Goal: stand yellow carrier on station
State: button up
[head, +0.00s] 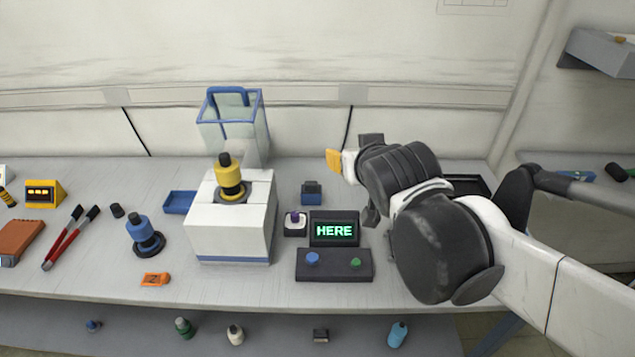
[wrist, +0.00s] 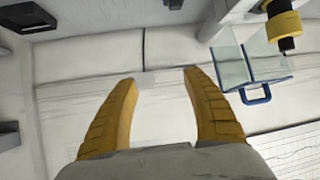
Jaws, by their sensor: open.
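The yellow carrier (head: 230,178), yellow with dark bands and a dark ring at its foot, stands upright on top of the white station box (head: 228,240). It also shows at the upper right of the wrist view (wrist: 284,27), where the picture looks upside down. My gripper (head: 334,160) is right of the carrier and apart from it, partly hidden behind my own wrist. In the wrist view its two yellow fingers (wrist: 160,77) are spread with nothing between them.
A clear blue-rimmed guard (head: 232,125) stands behind the station. A blue carrier (head: 145,235) stands on the bench left of it. The panel reading HERE (head: 334,230) is to the right. Pliers (head: 70,238) and an orange tag (head: 155,280) lie left. Bare bench shows in front.

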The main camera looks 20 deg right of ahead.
jog(key=s+a+f+n+g+y, duration=0.1)
jog(key=s+a+f+g, duration=0.1)
jog(key=s, duration=0.4)
jog(key=s+a+f+n+g+y, duration=0.1)
jog(key=s+a+f+g, duration=0.2)
jog(key=s+f, duration=0.3)
jog(key=shift+s+a+f+y, duration=0.25)
jog(key=shift+s+a+y, duration=0.05)
jog(key=shift+s+a, duration=0.15)
jog(key=shift+w, duration=0.1)
dwell(0.5)
